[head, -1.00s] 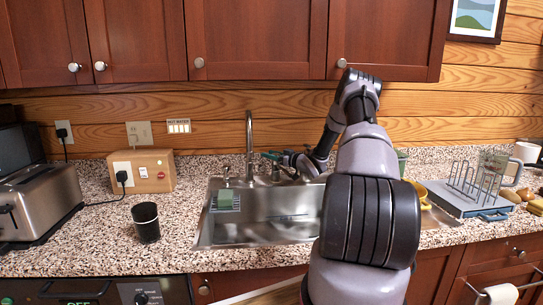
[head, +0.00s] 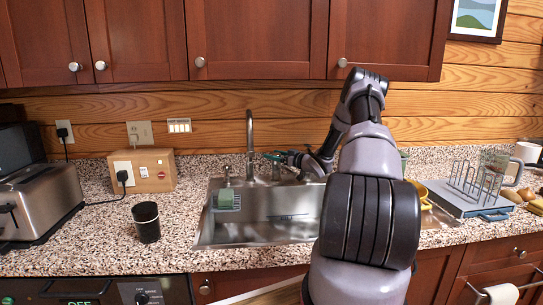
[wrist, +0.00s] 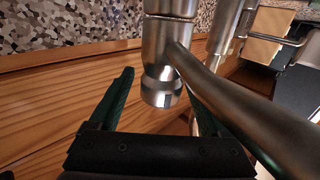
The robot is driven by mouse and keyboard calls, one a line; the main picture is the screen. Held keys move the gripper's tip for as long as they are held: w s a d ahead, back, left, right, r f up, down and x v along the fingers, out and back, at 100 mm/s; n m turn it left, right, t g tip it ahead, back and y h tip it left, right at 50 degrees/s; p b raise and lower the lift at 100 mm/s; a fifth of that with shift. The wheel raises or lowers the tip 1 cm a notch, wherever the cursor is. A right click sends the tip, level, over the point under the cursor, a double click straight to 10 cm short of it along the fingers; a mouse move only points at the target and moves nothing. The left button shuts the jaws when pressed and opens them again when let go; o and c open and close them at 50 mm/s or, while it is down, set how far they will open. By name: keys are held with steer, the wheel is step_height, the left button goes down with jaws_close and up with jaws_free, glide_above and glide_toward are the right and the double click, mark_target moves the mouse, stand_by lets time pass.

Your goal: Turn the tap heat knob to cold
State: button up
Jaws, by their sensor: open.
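The tap (head: 250,145) has a tall steel spout and stands at the back of the sink. My gripper (head: 274,157) is just right of the spout in the head view, pointing left, beside the tap's fittings. In the wrist view the open gripper (wrist: 161,88) has a steel cylinder with a rounded collar (wrist: 162,92) between its dark green fingers. A steel bar (wrist: 225,95) runs from this cylinder toward the lower right and partly hides the right finger. I cannot tell for certain which steel part is the heat knob, or whether the fingers touch it.
The steel sink (head: 265,233) is set in a speckled counter (head: 80,240). A green caddy (head: 226,199) hangs at its left. A black cup (head: 147,222) and a toaster (head: 38,200) stand further left, a dish rack (head: 470,195) right. Cabinets (head: 255,40) hang above.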

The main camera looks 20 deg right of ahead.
mark_target(280, 156)
steer(key=v, duration=0.9)
